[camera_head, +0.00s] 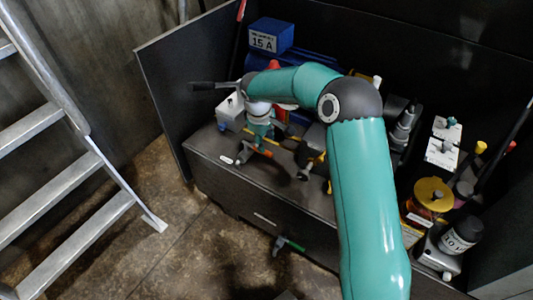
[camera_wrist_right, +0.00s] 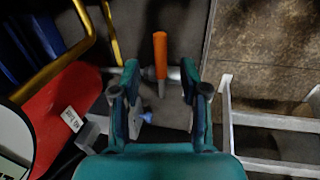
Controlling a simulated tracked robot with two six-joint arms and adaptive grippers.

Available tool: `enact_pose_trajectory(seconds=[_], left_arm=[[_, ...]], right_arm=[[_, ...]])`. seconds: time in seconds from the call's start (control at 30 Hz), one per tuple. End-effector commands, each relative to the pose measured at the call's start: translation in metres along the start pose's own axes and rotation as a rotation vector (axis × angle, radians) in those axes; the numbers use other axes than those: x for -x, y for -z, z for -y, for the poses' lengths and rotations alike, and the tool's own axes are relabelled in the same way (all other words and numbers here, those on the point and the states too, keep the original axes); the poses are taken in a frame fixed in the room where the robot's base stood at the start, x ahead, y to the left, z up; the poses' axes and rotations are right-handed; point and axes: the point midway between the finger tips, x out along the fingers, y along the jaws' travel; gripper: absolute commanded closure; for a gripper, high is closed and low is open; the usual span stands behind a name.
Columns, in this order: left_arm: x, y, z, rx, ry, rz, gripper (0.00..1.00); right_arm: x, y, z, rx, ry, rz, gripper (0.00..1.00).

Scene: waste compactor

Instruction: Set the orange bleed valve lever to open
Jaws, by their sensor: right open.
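The orange bleed valve lever (camera_wrist_right: 160,55) shows in the right wrist view, at the top centre beyond my fingertips. It points up in the picture, with a metal pipe (camera_wrist_right: 118,70) behind or below it. My right gripper (camera_wrist_right: 162,75) is open, with one finger on either side of the lever's line; I cannot tell whether either touches it. In the head view the right gripper (camera_head: 262,148) reaches down over the left end of the dark bench, and I cannot make out the lever clearly there. My left gripper is not in view.
A blue box marked 15 A (camera_head: 270,36) stands at the back of the bench. Bottles, a yellow-topped spool (camera_head: 433,194) and white switch boxes (camera_head: 443,142) crowd the right. A ladder (camera_head: 60,165) stands left, with open floor between. In the wrist view, a red body (camera_wrist_right: 62,105) and yellow bar lie left.

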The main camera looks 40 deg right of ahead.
Motion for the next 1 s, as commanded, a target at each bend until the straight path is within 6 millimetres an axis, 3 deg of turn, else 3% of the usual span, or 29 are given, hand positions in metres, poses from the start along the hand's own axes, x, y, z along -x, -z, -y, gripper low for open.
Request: enact_pose_trajectory(seconds=[0.1,0.3,0.77,1.0], left_arm=[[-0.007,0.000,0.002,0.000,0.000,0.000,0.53],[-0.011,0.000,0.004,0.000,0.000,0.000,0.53],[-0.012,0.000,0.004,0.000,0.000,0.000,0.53],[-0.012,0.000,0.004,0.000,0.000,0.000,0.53]], right_arm=[[-0.027,-0.001,0.001,0.000,0.002,0.003,0.56],[-0.054,0.000,0.001,-0.001,0.001,0.000,0.56],[-0.064,0.001,0.001,0.000,0.000,-0.001,0.56],[-0.063,0.001,0.001,0.000,0.001,-0.001,0.96]])
